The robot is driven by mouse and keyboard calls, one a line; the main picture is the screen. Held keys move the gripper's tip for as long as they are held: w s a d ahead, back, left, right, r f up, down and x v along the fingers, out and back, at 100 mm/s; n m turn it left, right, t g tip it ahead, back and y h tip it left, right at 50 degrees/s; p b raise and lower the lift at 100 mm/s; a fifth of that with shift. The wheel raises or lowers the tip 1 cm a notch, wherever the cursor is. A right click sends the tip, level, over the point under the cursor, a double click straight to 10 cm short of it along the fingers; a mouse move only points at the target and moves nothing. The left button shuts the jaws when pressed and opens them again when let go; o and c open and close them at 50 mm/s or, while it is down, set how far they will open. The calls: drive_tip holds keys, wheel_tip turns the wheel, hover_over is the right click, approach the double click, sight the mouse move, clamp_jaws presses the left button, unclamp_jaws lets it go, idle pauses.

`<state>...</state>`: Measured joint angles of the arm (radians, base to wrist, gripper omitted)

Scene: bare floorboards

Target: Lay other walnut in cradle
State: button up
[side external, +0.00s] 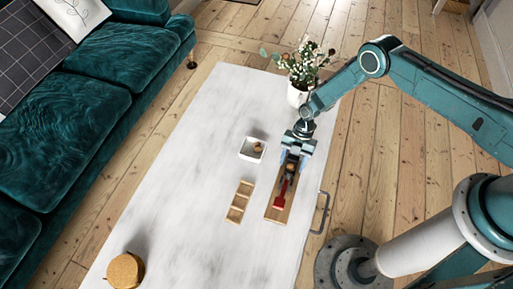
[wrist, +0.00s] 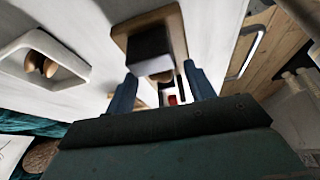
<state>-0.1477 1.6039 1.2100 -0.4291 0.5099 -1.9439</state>
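A white square dish (side external: 253,149) on the white table holds brown walnut-like pieces (side external: 259,147). In the wrist view the dish (wrist: 70,75) is at the left, with rounded brown pieces (wrist: 42,62) inside. A wooden board (side external: 277,213) to the right of the dish carries a dark block (wrist: 149,46) and a red lever (side external: 281,196). My gripper (side external: 292,160) is over the board's far end, pointing down. In the wrist view its fingers (wrist: 161,92) are apart, with nothing clearly held. A tan piece shows beyond them; I cannot tell whether it is a walnut or the cradle.
A wooden compartment tray (side external: 239,202) lies left of the board. A flower vase (side external: 298,92) stands at the table's far end, close to my arm. A round tan object (side external: 126,270) is at the near left. The table's near middle is clear. A teal sofa (side external: 95,95) is on the left.

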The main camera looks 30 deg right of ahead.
drive_tip(key=shift+r, duration=0.1)
drive_tip(key=shift+r, duration=3.4)
